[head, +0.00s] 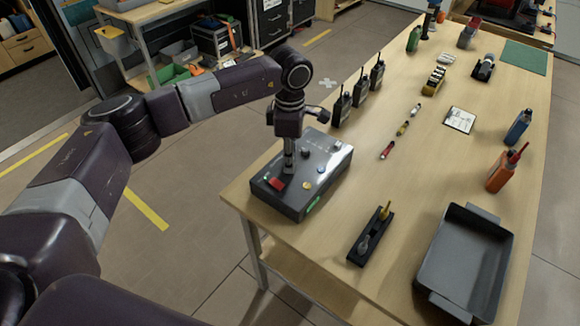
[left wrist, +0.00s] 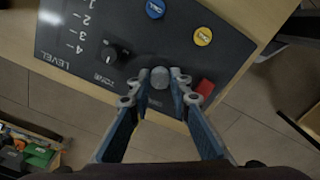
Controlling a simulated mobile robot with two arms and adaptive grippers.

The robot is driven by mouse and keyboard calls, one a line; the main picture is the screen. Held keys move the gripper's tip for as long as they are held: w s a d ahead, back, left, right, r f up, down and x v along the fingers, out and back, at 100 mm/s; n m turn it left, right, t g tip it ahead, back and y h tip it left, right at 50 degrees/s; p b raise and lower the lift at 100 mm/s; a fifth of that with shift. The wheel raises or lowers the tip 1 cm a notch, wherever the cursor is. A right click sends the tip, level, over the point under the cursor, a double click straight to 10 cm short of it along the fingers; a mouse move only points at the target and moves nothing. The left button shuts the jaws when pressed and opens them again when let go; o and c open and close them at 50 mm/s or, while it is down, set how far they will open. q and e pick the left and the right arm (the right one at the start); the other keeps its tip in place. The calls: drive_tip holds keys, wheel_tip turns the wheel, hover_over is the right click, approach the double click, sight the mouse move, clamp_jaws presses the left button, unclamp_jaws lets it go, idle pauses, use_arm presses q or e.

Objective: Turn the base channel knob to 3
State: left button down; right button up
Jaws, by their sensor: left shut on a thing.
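The base box (head: 325,190) is a dark unit with a sloped panel at the table's near left corner. My left gripper (head: 289,165) comes down on it from above. In the left wrist view its two fingers (left wrist: 160,82) are closed on both sides of a round grey knob (left wrist: 160,75). The knob's pointer and position are hidden or too small to read. A black knob (left wrist: 110,53) with a white mark sits beside it, near the upside-down numbers 1 to 4 and the word LEVEL. My right gripper is not in view.
A blue button (left wrist: 155,8), a yellow button (left wrist: 203,36) and a red switch (left wrist: 205,88) lie close around the fingers. Several radios (head: 360,88) stand behind the box. A grey tray (head: 470,255) and a black holder (head: 371,236) are to the right.

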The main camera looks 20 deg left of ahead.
use_arm(q)
drive_tip(key=m+b, duration=0.2)
drive_tip(key=shift+m, duration=0.4)
drive_tip(key=shift+m+b, duration=0.4)
drive_tip(key=shift+m, duration=0.1)
drive_tip(key=shift+r, duration=0.1)
drive_tip(key=c, duration=1.8)
unclamp_jaws()
drive_tip(key=shift+o, duration=0.2)
drive_tip(key=shift+r, duration=0.1)
wheel_tip(320, 180, up, 12)
